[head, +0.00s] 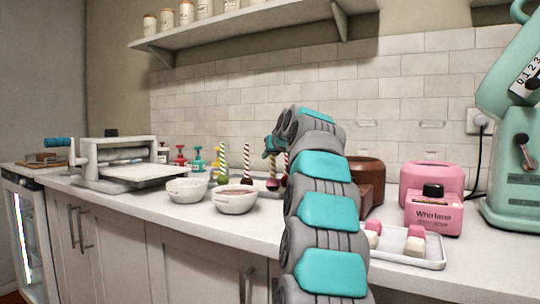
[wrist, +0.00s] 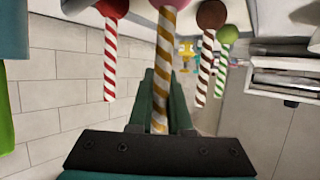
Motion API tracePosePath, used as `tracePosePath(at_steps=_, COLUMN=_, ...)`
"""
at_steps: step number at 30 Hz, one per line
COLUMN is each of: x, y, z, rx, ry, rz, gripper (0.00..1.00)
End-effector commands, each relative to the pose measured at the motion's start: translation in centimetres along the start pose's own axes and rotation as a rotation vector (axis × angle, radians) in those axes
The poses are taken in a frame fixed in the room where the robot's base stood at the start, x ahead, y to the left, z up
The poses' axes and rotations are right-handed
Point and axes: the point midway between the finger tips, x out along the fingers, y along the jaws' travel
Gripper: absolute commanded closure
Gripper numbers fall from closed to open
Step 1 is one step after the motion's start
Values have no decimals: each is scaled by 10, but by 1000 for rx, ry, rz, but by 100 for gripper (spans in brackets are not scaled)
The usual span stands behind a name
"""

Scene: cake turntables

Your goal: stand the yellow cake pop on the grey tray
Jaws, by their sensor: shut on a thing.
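My gripper (wrist: 161,110) is shut on a gold-and-white striped stick (wrist: 167,60). The ball on that stick shows only as a pink edge (wrist: 176,8) at the top of the wrist view, mostly cut off. No plainly yellow ball shows. Other cake pops hang ball-up in that view: red-striped (wrist: 110,60), brown (wrist: 208,15) and green (wrist: 227,35). In the head view my gripper (head: 270,147) is among the pops, partly hidden by my arm. A pale tray (head: 432,264) at right holds pink and white cubes; I cannot tell whether it is the grey tray.
A pink machine (head: 432,212) and a brown round pot (head: 368,172) stand to the right. A mint mixer (head: 510,170) is at far right, a white press (head: 120,160) at left.

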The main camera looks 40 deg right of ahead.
Motion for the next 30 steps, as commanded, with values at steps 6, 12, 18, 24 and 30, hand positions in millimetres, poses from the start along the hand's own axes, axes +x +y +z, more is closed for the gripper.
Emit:
tracePosePath(at_steps=6, x=3, y=0, z=8, rx=0, ry=1, rz=0, gripper=100)
tracePosePath(at_steps=12, x=3, y=0, z=6, rx=0, ry=0, rz=0, gripper=100)
tracePosePath(at_steps=18, x=3, y=0, z=6, rx=0, ry=0, rz=0, gripper=63)
tracePosePath(at_steps=24, x=3, y=0, z=6, rx=0, ry=0, rz=0, gripper=49)
tracePosePath(at_steps=30, x=2, y=0, z=6, rx=0, ry=0, rz=0, gripper=49)
